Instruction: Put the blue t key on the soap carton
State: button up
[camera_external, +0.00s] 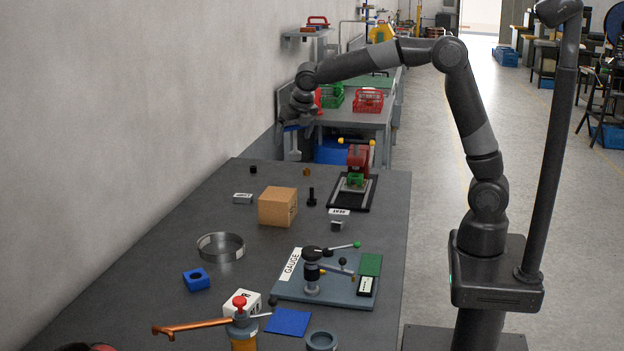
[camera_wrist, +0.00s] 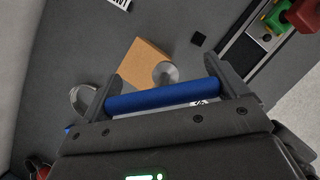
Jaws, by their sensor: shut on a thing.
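The blue t key's blue bar (camera_wrist: 163,97) lies across between the two fingers of my gripper (camera_wrist: 164,90) in the wrist view. A round grey metal piece beyond the bar looks like its shaft seen end-on. In the external view my gripper (camera_external: 296,120) is high above the table, with the blue t key (camera_external: 293,128) under it and a grey shaft pointing down. The soap carton, a plain brown box (camera_external: 278,207), stands on the table below. In the wrist view the carton (camera_wrist: 140,56) shows beyond the bar, partly hidden by the metal piece. The key is apart from the carton.
On the dark table (camera_external: 190,245), a black upright peg (camera_external: 312,197) and a small labelled block (camera_external: 243,198) flank the carton. A metal ring (camera_external: 221,246), a gauge fixture (camera_external: 325,283) and a red-green press (camera_external: 356,170) stand farther around it.

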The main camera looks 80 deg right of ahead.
jog(key=s+d, duration=0.1)
jog(key=d, duration=0.4)
jog(key=shift+m, duration=0.4)
jog(key=shift+w+a+f, duration=1)
jog(key=shift+a+f, duration=0.55)
jog(key=shift+f, duration=0.15)
jog(key=shift+w+a+f, duration=0.95)
jog(key=shift+a+f, duration=0.65)
jog(key=shift+f, duration=0.1)
jog(key=shift+w+a+f, duration=1)
jog(key=shift+a+f, duration=0.55)
jog(key=shift+f, duration=0.15)
jog(key=shift+f, duration=0.15)
jog(key=o, duration=0.9)
jog(key=shift+c, duration=0.2)
